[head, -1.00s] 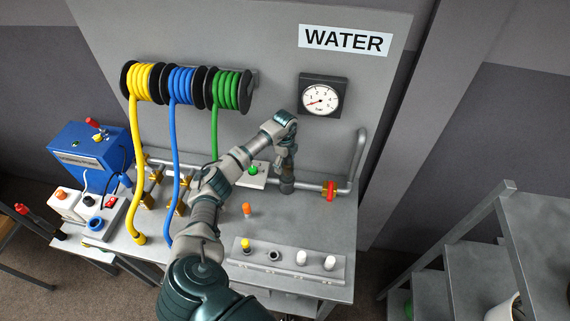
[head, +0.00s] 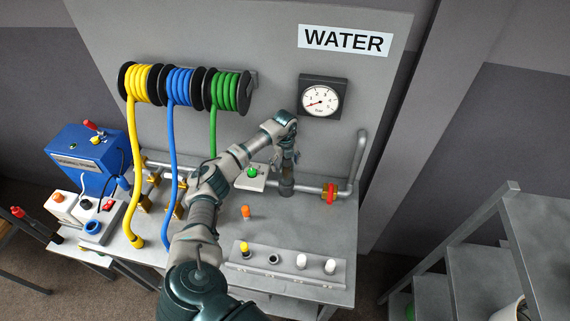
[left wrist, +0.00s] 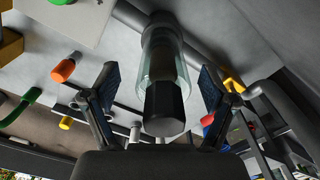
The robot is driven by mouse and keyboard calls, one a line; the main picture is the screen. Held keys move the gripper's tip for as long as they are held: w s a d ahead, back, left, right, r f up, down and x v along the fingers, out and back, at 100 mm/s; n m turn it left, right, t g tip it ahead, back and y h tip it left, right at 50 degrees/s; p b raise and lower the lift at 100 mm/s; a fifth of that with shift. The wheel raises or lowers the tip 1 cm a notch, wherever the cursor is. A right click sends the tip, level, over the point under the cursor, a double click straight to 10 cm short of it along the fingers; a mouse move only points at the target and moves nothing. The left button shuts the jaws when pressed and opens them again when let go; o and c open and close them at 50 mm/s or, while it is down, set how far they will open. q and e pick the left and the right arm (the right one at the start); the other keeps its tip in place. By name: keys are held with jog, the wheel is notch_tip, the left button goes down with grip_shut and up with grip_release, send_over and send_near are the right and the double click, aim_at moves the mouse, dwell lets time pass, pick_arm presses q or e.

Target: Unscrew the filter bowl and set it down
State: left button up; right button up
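The filter bowl, a clear cylinder with a dark faceted part in it (left wrist: 163,105), stands between the fingers of my left gripper (left wrist: 160,95) in the left wrist view. The fingers are spread, with a visible gap on each side of the bowl. In the head view my left arm reaches across the bench, and the left gripper (head: 287,168) points down over the grey filter housing (head: 287,187) on the pipe. The hand hides much of the bowl there. My right gripper is not in view.
A red valve (head: 329,193) sits on the pipe right of the filter. A rack (head: 290,268) with several small pegs lies at the bench front, with an orange peg (head: 246,212) behind it. The bench top (head: 325,230) right of my arm is clear. Hoses hang at left.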

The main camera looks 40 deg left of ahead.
pick_arm(q)
jog(key=c, duration=1.1)
jog(key=shift+s+n+p, duration=0.1)
jog(key=shift+n+p, duration=0.5)
jog(key=shift+n, duration=0.1)
jog(key=shift+c, duration=0.2)
jog(key=n+p, duration=0.2)
jog(key=shift+s+n, duration=0.15)
jog(key=shift+n, duration=0.15)
jog(key=shift+a+f+n, duration=0.1)
jog(key=shift+f+n, duration=0.05)
jog(key=shift+n, duration=0.45)
jog(key=shift+s, duration=0.1)
jog(key=n, duration=0.3)
jog(key=shift+s+n, duration=0.15)
jog(key=shift+n, duration=0.15)
jog(key=shift+c, duration=0.6)
jog(key=shift+n, duration=0.8)
